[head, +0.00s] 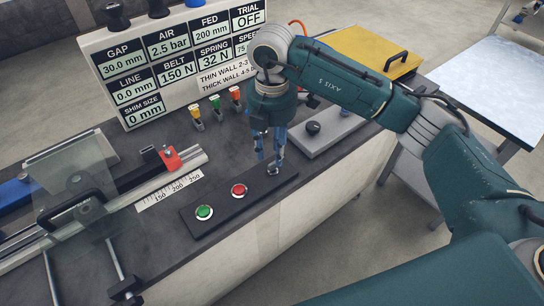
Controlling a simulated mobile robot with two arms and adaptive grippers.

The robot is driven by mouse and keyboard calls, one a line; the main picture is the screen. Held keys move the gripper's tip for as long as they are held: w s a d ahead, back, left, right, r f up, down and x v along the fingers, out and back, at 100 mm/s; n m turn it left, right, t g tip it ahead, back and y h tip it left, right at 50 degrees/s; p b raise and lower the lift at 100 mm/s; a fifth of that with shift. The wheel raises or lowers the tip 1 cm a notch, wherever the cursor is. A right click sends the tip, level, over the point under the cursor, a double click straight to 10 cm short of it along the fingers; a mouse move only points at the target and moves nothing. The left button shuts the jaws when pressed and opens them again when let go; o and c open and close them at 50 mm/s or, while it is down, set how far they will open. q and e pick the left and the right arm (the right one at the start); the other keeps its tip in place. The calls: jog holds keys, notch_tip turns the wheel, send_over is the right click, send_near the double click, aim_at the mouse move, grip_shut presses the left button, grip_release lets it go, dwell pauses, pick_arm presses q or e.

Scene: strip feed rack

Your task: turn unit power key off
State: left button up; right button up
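The unit power key (272,170) is a small silvery piece at the right end of a dark control strip (222,218). The strip also carries a red button (239,190) and a green button (204,212). My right gripper (269,158) comes down from above with its blue fingers apart, just over the key. The fingertips partly hide the key, and I cannot tell whether they touch it or which way it is turned. My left gripper is out of view.
A display panel (170,90) stands behind, reading "TRIAL OFF" among its settings. Several coloured clips (215,101) stand before it. A grey plate with a black knob (313,128) lies close behind the gripper. A rail with a red block (170,158) is at left.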

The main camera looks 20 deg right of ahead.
notch_tip(320, 180, up, 8)
dwell(0.7)
